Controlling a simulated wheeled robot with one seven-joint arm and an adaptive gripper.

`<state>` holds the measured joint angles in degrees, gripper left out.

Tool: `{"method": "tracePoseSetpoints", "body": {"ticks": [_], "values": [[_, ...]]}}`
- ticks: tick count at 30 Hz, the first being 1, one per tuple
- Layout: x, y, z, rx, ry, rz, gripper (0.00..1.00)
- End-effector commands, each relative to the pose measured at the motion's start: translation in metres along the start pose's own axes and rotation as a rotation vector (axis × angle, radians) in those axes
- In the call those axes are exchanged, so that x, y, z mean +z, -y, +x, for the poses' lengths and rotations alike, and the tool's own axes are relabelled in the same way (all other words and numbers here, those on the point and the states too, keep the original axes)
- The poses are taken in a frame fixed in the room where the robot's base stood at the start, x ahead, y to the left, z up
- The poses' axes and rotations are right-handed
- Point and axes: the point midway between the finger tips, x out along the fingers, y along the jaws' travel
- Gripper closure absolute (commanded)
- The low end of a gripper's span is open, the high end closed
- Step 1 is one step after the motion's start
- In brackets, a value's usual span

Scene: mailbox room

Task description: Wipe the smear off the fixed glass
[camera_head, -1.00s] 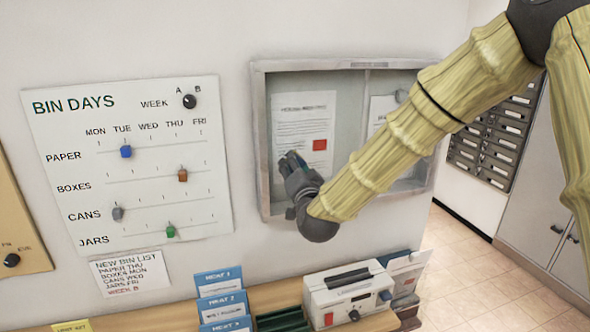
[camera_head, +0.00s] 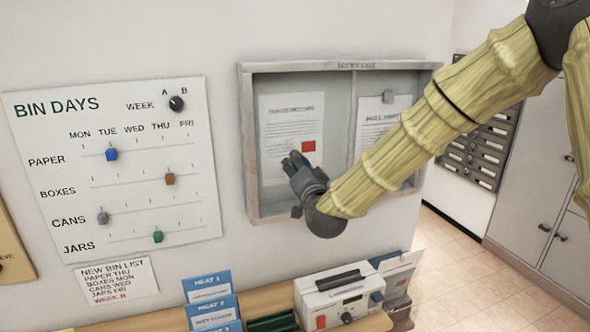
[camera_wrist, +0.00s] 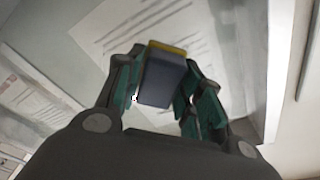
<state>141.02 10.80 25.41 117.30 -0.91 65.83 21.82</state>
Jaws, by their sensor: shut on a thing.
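The glass-fronted notice case (camera_head: 247,150) hangs on the wall, with a left and a right half split by an upright bar. My gripper (camera_head: 294,163) is in front of the left half, over the lower part of a white notice (camera_head: 285,112) and just left of its red square. In the wrist view my gripper (camera_wrist: 160,90) is shut on a dark grey-blue block with a yellow edge (camera_wrist: 162,80). Printed sheets show behind the block. I cannot tell whether the block touches the glass. I cannot make out a smear; my arm hides part of the right half.
A bin days board (camera_head: 110,170) with sliders hangs on the left. Below is a wooden shelf (camera_head: 265,298) with blue leaflets (camera_head: 208,300) and a white device with a handle (camera_head: 340,296). Grey lockers (camera_head: 540,190) stand at the right. The floor there is clear.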

Motion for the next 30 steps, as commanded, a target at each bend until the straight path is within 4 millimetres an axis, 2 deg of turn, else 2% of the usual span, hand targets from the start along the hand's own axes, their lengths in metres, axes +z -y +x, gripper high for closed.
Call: {"method": "tracePoseSetpoints", "body": {"ticks": [11, 30], "values": [[-0.009, 0.011, 0.004, -0.001, 0.000, -0.001, 0.82], [0.019, 0.038, 0.003, -0.003, 0.000, 0.000, 0.82]]}}
